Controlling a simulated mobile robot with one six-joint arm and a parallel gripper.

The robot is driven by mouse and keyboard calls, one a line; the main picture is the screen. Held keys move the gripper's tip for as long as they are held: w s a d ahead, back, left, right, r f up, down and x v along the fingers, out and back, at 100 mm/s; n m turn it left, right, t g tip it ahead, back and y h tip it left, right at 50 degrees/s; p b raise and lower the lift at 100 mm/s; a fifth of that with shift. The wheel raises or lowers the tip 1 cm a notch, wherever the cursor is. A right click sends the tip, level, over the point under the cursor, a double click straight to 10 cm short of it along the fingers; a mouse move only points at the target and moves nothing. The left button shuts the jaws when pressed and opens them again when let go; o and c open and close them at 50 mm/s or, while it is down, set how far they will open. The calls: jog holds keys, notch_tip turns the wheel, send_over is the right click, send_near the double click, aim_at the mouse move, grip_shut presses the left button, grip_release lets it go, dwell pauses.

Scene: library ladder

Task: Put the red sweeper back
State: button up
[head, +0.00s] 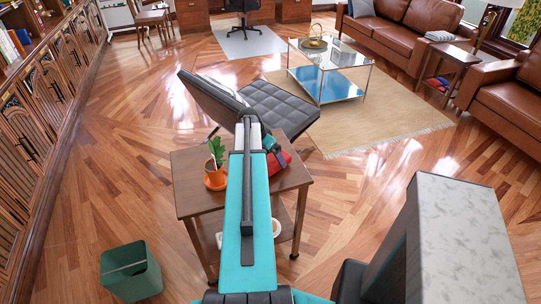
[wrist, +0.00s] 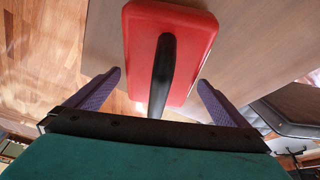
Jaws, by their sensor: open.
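The red sweeper (wrist: 192,50) has a flat red body and a black handle (wrist: 163,72). In the wrist view it lies at the edge of a brown wooden surface. In the head view the sweeper (head: 280,162) shows as a red patch on the small side table (head: 193,203), partly hidden by my arm. My gripper (wrist: 159,80) is open. Its two purple fingers stand on either side of the handle, with gaps on both sides, and hold nothing. I cannot tell how far above the handle they are.
A potted plant (head: 214,177) in an orange pot stands on the side table, left of my arm. A green bin (head: 130,272) stands on the floor at front left. A dark tufted chair (head: 280,106) is just behind the table. Wooden cabinets (head: 35,110) line the left side.

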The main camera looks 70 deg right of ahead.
jog(key=shift+r, duration=0.15)
jog(key=shift+b+v, duration=1.2)
jog(key=shift+v, duration=4.7)
